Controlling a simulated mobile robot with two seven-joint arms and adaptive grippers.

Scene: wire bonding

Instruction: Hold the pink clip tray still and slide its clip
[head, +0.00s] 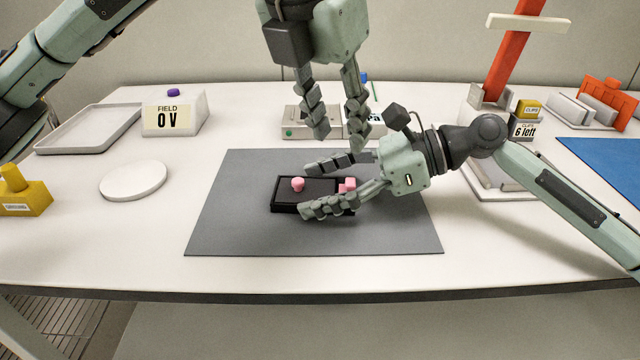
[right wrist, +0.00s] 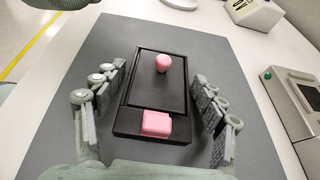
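The clip tray (head: 276,205) is a black rectangular tray lying on the grey mat. It also shows in the right wrist view (right wrist: 122,127). A round pink knob (right wrist: 162,64) stands at its far end, and a pink block (right wrist: 156,124) sits at the end nearer my right gripper. My right gripper (head: 306,188) is open, its fingers on either side of the tray; the right wrist view (right wrist: 160,95) shows gaps between fingers and tray. My left gripper (head: 341,138) is open and empty, pointing down above the back of the mat.
The grey mat (head: 225,225) has free room around the tray. Behind it stands a device (head: 297,122). A white disc (head: 133,180), a field display reading 0 V (head: 168,119) and a yellow block (head: 22,197) are at the left. A red post (head: 508,60) stands at the right.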

